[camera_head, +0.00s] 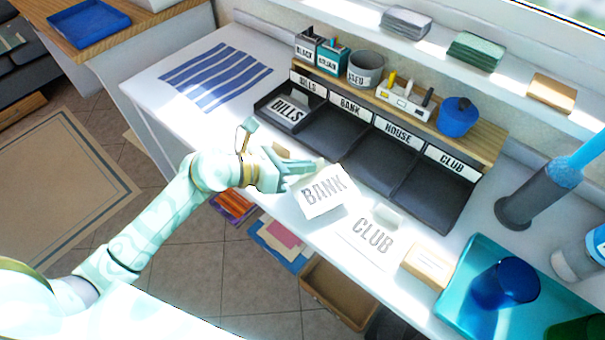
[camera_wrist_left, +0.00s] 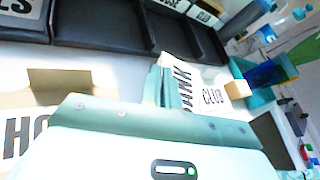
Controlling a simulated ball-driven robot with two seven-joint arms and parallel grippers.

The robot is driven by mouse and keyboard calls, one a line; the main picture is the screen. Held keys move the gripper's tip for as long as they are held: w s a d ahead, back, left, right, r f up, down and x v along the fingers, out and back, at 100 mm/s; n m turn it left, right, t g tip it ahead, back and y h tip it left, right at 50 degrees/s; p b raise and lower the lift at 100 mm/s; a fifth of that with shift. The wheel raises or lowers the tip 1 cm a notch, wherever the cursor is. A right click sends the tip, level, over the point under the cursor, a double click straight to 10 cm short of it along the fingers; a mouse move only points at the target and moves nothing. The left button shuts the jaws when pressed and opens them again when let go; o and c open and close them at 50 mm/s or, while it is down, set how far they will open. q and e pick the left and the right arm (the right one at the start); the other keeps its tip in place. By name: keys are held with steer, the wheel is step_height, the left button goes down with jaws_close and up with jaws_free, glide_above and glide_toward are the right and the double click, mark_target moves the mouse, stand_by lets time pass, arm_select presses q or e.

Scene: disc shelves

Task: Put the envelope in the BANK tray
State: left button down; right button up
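The white envelope marked BANK (camera_head: 325,193) is at the fingertips of my left gripper (camera_head: 312,167), tilted, over the front of the white desk. In the left wrist view the fingers (camera_wrist_left: 163,85) are close together at the edge of the BANK envelope (camera_wrist_left: 184,92) and appear shut on it. The black BANK tray (camera_head: 333,131) lies behind the hand, second from the left in the tray row, and looks empty. My right gripper is in neither view.
A BILLS envelope (camera_head: 289,110) lies in the leftmost tray. A CLUB envelope (camera_head: 371,239) lies on the desk right of the hand. An envelope marked HO (camera_wrist_left: 30,125) lies left of the hand in the wrist view. A teal tray (camera_head: 459,285) is at the right.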

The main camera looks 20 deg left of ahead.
arm_select(q)
step_height(320, 180, down, 4)
steer(key=shift+r+b, duration=0.25)
steer(key=shift+b, duration=0.55)
steer(key=shift+r, duration=0.25)
steer(key=shift+f, duration=0.15)
steer(key=c, duration=1.6)
jaws_free()
steer(key=shift+c, duration=0.2)
